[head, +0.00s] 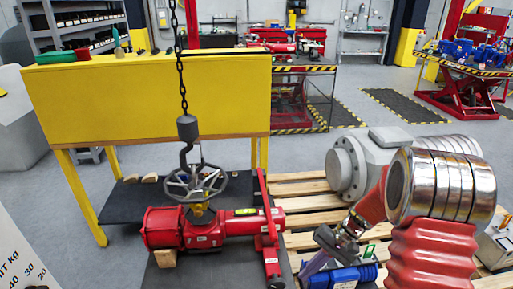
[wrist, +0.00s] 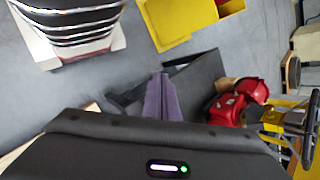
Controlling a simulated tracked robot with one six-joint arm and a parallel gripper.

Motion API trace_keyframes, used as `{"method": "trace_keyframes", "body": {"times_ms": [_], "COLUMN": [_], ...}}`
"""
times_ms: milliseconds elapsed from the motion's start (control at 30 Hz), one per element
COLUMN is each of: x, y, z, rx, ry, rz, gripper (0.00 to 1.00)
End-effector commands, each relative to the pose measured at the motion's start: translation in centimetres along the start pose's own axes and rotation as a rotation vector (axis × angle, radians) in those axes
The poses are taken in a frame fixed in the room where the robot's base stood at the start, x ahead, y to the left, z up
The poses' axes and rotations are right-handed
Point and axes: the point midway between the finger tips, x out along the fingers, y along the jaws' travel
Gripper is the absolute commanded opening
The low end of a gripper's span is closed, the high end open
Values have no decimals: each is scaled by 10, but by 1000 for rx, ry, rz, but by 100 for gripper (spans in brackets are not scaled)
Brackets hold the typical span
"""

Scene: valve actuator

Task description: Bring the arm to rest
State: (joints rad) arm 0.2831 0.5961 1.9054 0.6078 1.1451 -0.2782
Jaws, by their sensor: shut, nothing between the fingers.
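The red valve actuator (head: 212,228) lies on a dark mat in the head view, with a grey handwheel (head: 195,183) on top. A hook (head: 187,130) on a chain hangs just above the wheel. In the wrist view the red body (wrist: 238,102) and the handwheel (wrist: 312,130) show at the right. My gripper (head: 312,266) is at the lower middle of the head view, to the right of the actuator and apart from it. Its purple fingers (wrist: 163,98) are together in the wrist view, with nothing between them. My arm hides part of the pallet.
A yellow workbench (head: 150,100) stands behind the actuator. Open grey floor (head: 345,115) lies farther back.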

Motion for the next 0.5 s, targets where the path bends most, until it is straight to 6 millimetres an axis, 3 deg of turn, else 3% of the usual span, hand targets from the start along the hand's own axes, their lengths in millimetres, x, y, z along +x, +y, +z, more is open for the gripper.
{"method": "trace_keyframes", "body": {"times_ms": [500], "x": [-54], "y": [1], "z": [74], "rx": [-71], "ry": [173], "rz": [247], "gripper": [0]}}
